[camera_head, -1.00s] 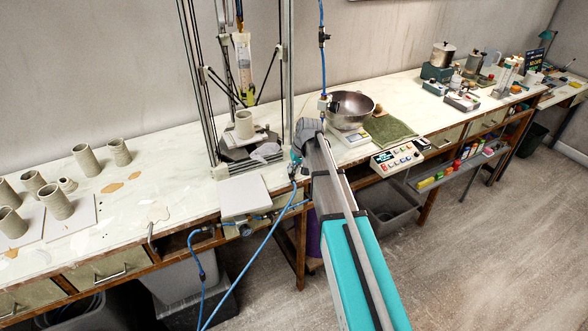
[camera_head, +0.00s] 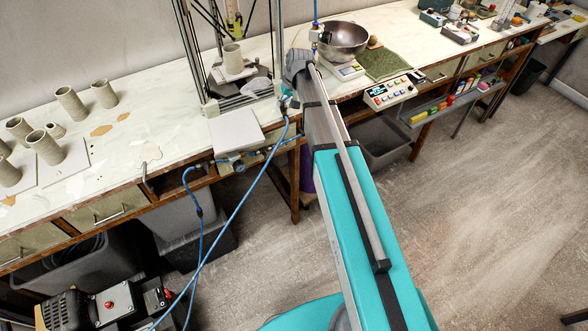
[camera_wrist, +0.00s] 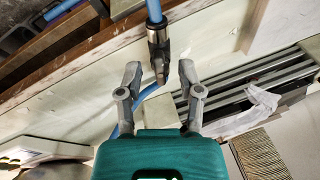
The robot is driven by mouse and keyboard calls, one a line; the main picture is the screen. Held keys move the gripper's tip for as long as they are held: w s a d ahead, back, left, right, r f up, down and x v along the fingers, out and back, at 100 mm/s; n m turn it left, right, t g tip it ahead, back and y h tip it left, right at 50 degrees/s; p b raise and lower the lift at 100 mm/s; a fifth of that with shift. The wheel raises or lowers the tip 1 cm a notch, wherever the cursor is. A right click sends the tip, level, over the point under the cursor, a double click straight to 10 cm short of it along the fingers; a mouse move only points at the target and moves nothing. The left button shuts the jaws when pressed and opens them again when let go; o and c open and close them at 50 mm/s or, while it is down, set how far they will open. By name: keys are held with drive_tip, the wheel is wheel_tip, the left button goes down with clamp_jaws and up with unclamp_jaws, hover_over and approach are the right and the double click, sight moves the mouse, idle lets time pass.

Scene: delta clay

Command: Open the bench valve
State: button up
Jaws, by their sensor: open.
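In the wrist view a dark metal fitting (camera_wrist: 159,55) on a blue hose (camera_wrist: 154,10), which looks like the bench valve, stands near the bench's front edge. My gripper (camera_wrist: 160,73) is open. Its two fingers lie to either side of the fitting, with a gap showing on each side. Whether they reach its depth, I cannot tell. I cannot make out the valve's handle position.
A metal frame (camera_head: 208,104) stands left of my arm, with a white slab (camera_head: 235,130) in front. A steel bowl (camera_head: 343,38) on a scale and a button panel (camera_head: 390,92) stand to the right. Clay cylinders (camera_head: 70,102) stand far left. A compressor (camera_head: 110,303) sits on the floor.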

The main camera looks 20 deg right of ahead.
drive_tip(key=shift+m, duration=0.3)
drive_tip(key=m, duration=0.4)
drive_tip(key=shift+m+h, duration=0.3)
drive_tip(key=shift+h, duration=0.1)
drive_tip(key=m, duration=0.4)
drive_tip(key=shift+a+m+g+h+p, duration=0.1)
drive_tip(key=shift+m+g+h+p, duration=0.2)
drive_tip(key=shift+m+g, duration=0.1)
wheel_tip(320, 180, up, 14)
drive_tip(key=s+d+p, duration=0.1)
drive_tip(key=s+p, duration=0.1)
drive_tip(key=p, duration=1.2)
drive_tip(key=s+a+f+n+b, duration=0.1)
drive_tip(key=s+f+b, duration=0.5)
drive_tip(key=f+b, duration=0.6)
drive_tip(key=s+f+n+b, duration=0.3)
drive_tip(key=s+f+b, duration=0.3)
drive_tip(key=f+b, duration=0.6)
drive_tip(key=s+a+f+n+g+h+b, duration=0.1)
drive_tip(key=s+f+n+b, duration=0.2)
drive_tip(key=s+f+b, duration=0.3)
wheel_tip(320, 180, down, 6)
drive_tip(key=b, duration=0.5)
drive_tip(key=shift+s+a+b, duration=0.3)
drive_tip(key=shift+b, duration=0.1)
drive_tip(key=shift+r, duration=0.1)
